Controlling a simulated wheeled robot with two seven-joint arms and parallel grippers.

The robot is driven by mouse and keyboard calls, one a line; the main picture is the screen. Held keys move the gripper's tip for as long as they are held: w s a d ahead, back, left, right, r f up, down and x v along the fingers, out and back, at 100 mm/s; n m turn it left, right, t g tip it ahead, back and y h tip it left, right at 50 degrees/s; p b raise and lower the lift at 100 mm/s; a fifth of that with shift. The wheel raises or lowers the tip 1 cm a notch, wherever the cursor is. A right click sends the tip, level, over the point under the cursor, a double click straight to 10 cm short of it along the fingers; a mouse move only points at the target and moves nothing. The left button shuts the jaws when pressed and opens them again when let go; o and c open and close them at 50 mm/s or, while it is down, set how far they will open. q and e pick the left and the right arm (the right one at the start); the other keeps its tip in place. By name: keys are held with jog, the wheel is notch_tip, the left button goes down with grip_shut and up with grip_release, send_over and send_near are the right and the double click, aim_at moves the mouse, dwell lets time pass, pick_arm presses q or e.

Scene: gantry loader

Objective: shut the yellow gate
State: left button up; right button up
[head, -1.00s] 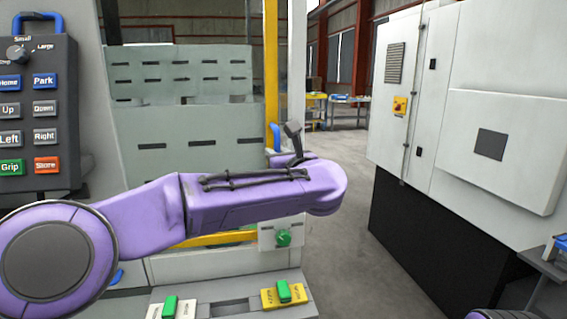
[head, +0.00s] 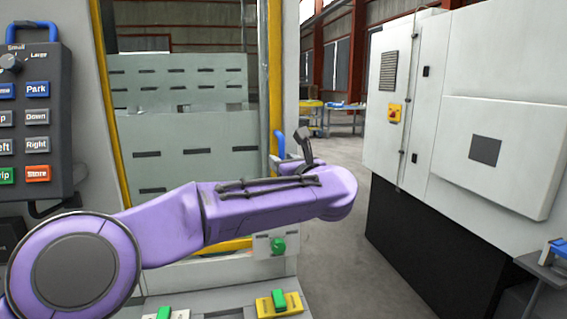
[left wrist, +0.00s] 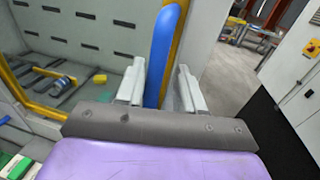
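The yellow gate (head: 276,60) is a yellow frame standing upright around an opening in the grey machine. In the head view its right bar meets the pale post (head: 291,70) with no visible gap. A blue handle (head: 279,146) is on its right side. In the left wrist view, the handle (left wrist: 164,45) stands between the two fingers of my left gripper (left wrist: 160,70). The fingers are apart, with the left one close to the handle and a gap at the right one. My left forearm hides part of the gate in the head view. My right gripper is out of view.
A control pendant (head: 33,115) hangs at the left. A ledge below the gate carries green switches on yellow (head: 279,302) and white plates. A white cabinet (head: 460,120) stands at the right, with free floor (head: 345,240) between. Small parts lie inside the machine.

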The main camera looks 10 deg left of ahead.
pick_arm(q)
jog(key=shift+s, duration=0.3)
jog(key=b+v, duration=0.3)
jog(key=v, duration=0.7)
jog(key=shift+b, duration=0.3)
jog(key=shift+d, duration=0.15)
